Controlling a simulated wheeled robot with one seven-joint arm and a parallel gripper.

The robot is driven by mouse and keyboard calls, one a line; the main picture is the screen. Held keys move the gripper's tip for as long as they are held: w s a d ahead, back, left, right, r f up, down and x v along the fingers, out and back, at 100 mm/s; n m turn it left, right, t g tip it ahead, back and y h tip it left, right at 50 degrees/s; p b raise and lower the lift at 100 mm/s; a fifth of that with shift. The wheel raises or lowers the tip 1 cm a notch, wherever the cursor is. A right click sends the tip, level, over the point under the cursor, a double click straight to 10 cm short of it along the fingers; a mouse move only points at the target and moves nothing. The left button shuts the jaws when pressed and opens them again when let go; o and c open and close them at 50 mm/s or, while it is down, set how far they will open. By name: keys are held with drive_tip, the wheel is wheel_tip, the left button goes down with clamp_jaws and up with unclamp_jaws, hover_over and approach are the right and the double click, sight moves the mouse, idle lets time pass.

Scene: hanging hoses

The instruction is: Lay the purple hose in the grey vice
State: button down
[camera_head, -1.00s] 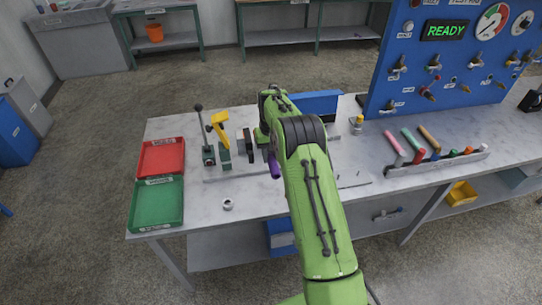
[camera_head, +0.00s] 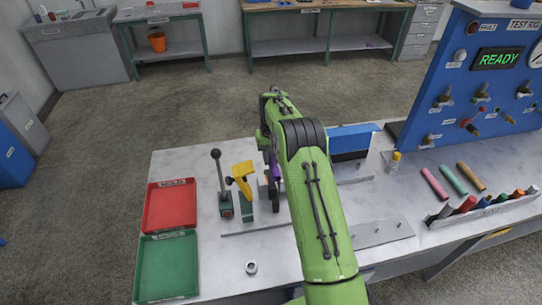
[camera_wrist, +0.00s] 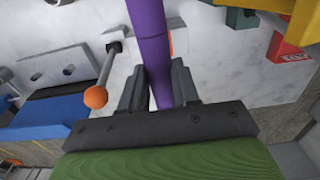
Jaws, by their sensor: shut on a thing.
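The purple hose (camera_wrist: 149,35) runs up through the middle of the wrist view. My gripper (camera_wrist: 157,80) is shut on it, with a dark finger on each side. In the head view a short piece of the purple hose (camera_head: 275,171) shows just left of my green arm, above the bench. A grey block (camera_head: 263,188), which may be the grey vice, shows beside the hose, partly hidden. I cannot tell whether the hose touches it. A lever with an orange ball (camera_wrist: 95,97) stands left of the fingers in the wrist view.
A black-knobbed lever (camera_head: 221,185) and a yellow-handled clamp (camera_head: 243,180) stand left of the hose. Red (camera_head: 170,207) and green (camera_head: 166,268) trays lie at the bench's left. A blue block (camera_head: 350,138) is right of my arm. The front left bench is clear apart from a small ring (camera_head: 251,267).

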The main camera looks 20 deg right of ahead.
drive_tip(key=shift+s, duration=0.1)
drive_tip(key=shift+d+y, duration=0.15)
drive_tip(key=shift+y, duration=0.25)
drive_tip(key=shift+f+y, duration=0.2)
drive_tip(key=shift+y, duration=0.1)
drive_tip(key=shift+f+b, duration=1.9)
drive_tip(key=shift+f, duration=0.8)
drive_tip(key=shift+f+b, duration=1.25)
drive_tip(key=shift+f, duration=0.8)
drive_tip(key=c, duration=0.8)
unclamp_jaws()
drive_tip(key=shift+o, duration=0.2)
